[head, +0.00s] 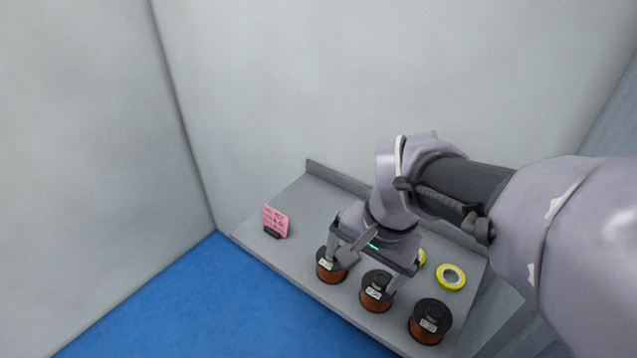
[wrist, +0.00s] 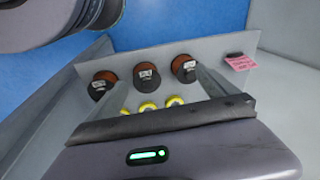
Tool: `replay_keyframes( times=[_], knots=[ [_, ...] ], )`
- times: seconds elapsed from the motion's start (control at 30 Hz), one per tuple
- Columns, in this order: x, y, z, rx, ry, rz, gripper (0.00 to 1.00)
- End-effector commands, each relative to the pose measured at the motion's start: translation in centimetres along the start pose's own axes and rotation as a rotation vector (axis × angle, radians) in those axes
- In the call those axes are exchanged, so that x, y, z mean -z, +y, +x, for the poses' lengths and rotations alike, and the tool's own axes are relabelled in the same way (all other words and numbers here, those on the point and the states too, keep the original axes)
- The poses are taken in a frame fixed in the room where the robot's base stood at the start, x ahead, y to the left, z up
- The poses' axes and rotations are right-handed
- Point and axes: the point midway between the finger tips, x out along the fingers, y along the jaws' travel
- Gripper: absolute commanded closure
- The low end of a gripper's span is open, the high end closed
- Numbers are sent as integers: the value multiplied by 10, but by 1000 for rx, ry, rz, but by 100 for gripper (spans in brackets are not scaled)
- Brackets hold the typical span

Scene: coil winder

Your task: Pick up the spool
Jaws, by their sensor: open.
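Three spools of copper-coloured wire with black flanges and white labels stand in a row along the shelf's front: the left spool (head: 331,268), the middle spool (head: 376,293) and the right spool (head: 430,323). The wrist view shows the row reversed, with the middle spool (wrist: 147,76) between the other two. My gripper (head: 361,276) is open and empty, pointing down over the row. In the head view one finger overlaps the left spool and the other passes beside the middle spool. In the wrist view the middle spool lies between the fingers (wrist: 160,80). I cannot tell the exact height.
The grey shelf (head: 300,199) has a raised back edge and walls behind it. A yellow tape roll (head: 451,277) lies behind the spools; the wrist view shows several yellow rolls (wrist: 148,107). A pink card (head: 275,221) stands at the left. The floor (head: 225,300) is blue.

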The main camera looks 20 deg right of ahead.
Motion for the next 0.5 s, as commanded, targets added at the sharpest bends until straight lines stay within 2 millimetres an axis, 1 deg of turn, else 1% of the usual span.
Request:
replay_keyframes(
  times=[0.03, 0.07, 0.2, 0.33, 0.37, 0.43, 0.47, 0.5],
  knots=[
    [13, 0, -11, -32, -19, 46, 2],
    [21, 1, -11, -52, -29, 76, 2],
    [51, 10, -7, -139, -70, 205, 2],
    [68, 20, 0, -195, -95, 289, 2],
    [70, 21, 3, -203, -98, 299, 2],
    [71, 25, 17, -212, -102, 313, 2],
    [70, 27, 26, -213, -103, 313, 2],
    [68, 30, 39, -213, -103, 313, 2]
  ],
)
